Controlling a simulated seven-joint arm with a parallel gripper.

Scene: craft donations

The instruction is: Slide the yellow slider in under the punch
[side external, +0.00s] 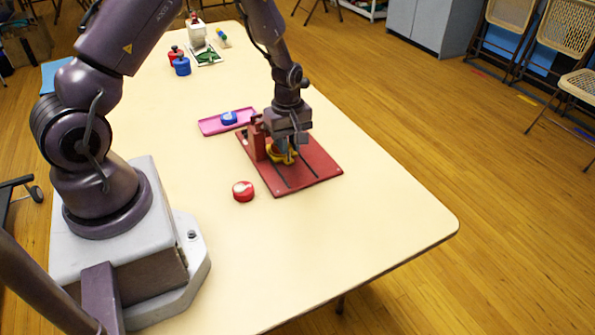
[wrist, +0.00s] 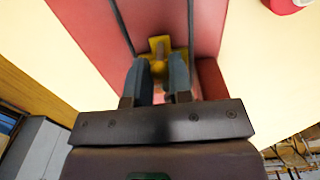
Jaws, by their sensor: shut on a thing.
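The yellow slider (side external: 287,160) is on the red base board (side external: 312,173), between its dark grooves or rails. In the wrist view the slider (wrist: 160,42) shows just past my fingertips. My gripper (side external: 284,149) points down over the board, and its fingers (wrist: 160,68) are shut on an upright part of the slider. A red upright block (side external: 257,143), which looks like the punch's stand, rises from the board just left of my gripper. The punch itself is not clearly seen, and my gripper hides part of this area. I cannot tell how far the slider is from the punch.
A pink tray (side external: 212,126) with a blue item (side external: 229,118) lies behind the board. A red and white round piece (side external: 243,191) sits in front of it. Blue (side external: 182,66) and red pieces stand far back. The table's right front is clear.

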